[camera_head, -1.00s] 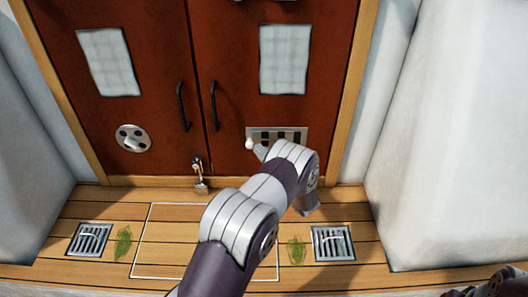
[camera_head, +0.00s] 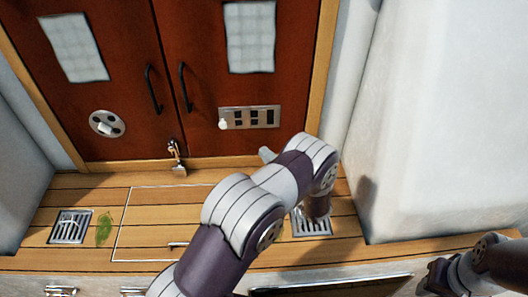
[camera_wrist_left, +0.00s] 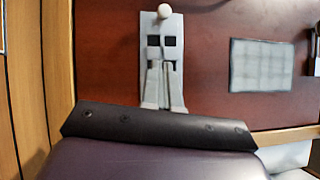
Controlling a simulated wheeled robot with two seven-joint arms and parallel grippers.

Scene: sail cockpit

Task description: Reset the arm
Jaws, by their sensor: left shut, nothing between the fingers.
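My left arm comes in from the bottom centre of the head view and bends at the elbow. A pale tip of my left gripper (camera_head: 267,154) shows past the arm, just below the switch panel (camera_head: 249,117) on the right red door; much of the hand is hidden. In the left wrist view, the pale fingers of my left gripper (camera_wrist_left: 163,88) are together and empty, in front of the panel with its white knob (camera_wrist_left: 164,11). In the head view the knob (camera_head: 223,124) is at the panel's left end. My right gripper is not in view; only dark right arm parts show.
Two red doors (camera_head: 205,75) have black handles and a padlock (camera_head: 177,160) at the bottom. The plank deck (camera_head: 165,212) has a leaf (camera_head: 104,228) and drain grates (camera_head: 70,227). A large white block (camera_head: 440,130) stands at right.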

